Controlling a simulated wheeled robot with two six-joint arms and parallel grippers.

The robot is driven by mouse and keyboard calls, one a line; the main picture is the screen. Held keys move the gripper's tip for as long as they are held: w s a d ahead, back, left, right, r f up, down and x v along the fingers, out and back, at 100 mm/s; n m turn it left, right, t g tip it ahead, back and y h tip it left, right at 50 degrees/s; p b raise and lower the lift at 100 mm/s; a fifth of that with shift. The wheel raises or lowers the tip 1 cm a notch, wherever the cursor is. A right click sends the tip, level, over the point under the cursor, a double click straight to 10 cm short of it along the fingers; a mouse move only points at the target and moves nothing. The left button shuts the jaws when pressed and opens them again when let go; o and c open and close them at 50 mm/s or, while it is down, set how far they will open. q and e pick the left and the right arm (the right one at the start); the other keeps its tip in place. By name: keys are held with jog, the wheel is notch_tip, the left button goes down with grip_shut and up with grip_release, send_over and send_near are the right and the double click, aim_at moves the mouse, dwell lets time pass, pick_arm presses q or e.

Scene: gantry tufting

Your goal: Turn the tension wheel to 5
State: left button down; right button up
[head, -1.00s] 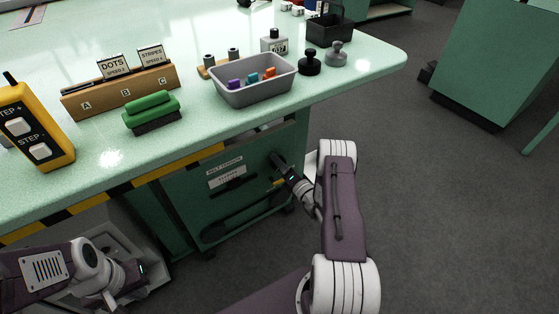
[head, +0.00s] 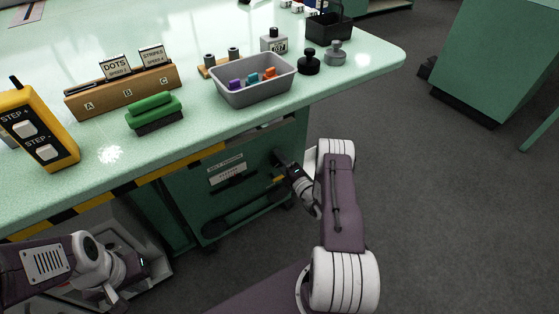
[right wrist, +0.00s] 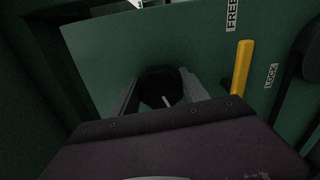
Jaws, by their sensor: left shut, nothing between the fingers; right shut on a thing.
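The tension wheel (right wrist: 160,84) is a dark round knob with a white line on the green panel (right wrist: 110,45). In the right wrist view my right gripper (right wrist: 158,97) is shut on it, one finger on each side. No numbers on the wheel can be read. In the head view my right gripper (head: 283,163) is at the panel below the table, and the wheel is mostly hidden. My left gripper (head: 140,266) is shut and empty at the lower left, away from the wheel.
A yellow lever (right wrist: 241,68) is right of the wheel, near FREE (right wrist: 232,15) and LOCK (right wrist: 271,75) labels. A white label plate (head: 227,169) is on the panel. The table edge (head: 220,146) overhangs it. A grey tray (head: 255,92) stands above.

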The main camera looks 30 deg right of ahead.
jog(key=shift+f, duration=0.1)
jog(key=o, duration=1.4)
jog(key=s+p, duration=0.1)
jog(key=s, duration=0.2)
jog(key=s+p, duration=0.1)
jog(key=s, duration=0.2)
jog(key=s+p, duration=0.1)
jog(key=s, duration=0.2)
jog(key=shift+s+d+p, duration=0.1)
jog(key=shift+d+p, duration=0.2)
jog(key=shift+p, duration=0.1)
